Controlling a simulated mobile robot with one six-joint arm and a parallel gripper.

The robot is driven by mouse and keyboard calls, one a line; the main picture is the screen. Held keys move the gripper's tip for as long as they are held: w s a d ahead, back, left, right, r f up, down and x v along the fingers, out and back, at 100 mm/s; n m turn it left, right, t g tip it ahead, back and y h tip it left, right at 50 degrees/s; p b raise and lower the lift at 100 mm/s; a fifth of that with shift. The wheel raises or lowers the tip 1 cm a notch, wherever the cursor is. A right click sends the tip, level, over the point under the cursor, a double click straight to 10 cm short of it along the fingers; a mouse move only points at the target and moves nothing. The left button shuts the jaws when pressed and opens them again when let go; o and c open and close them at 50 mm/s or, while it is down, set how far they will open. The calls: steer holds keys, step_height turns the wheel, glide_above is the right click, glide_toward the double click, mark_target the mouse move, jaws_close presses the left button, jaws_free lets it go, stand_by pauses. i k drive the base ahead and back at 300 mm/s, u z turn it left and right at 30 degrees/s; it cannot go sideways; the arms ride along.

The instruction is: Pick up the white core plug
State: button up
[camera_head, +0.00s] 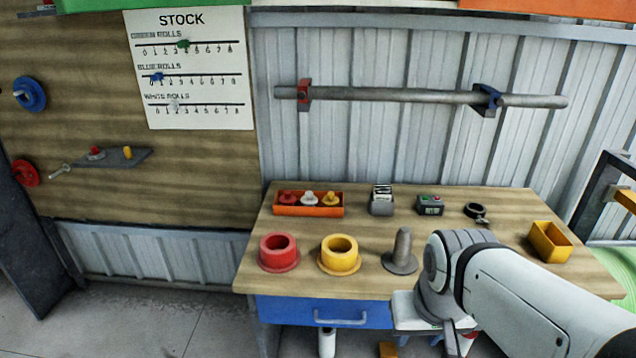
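A white core plug (309,198) sits in the middle of a shallow orange tray (308,211) at the back left of the wooden table. A red plug (288,197) is to its left and a yellow plug (331,199) to its right in the same tray. The white plug's lower part is hidden by the tray's front wall. Links of my arm cover the front right of the table.
On the table (375,283) stand a red flanged ring (279,262), a yellow flanged ring (340,265), a grey upright post (402,250), a card holder (382,207), a button box (430,205), a black clamp (476,211) and a yellow bin (549,250). A bar (400,95) spans the wall.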

mark_target(309, 200)
steer(key=u, duration=0.05)
steer(key=i, duration=1)
steer(key=z, duration=0.05)
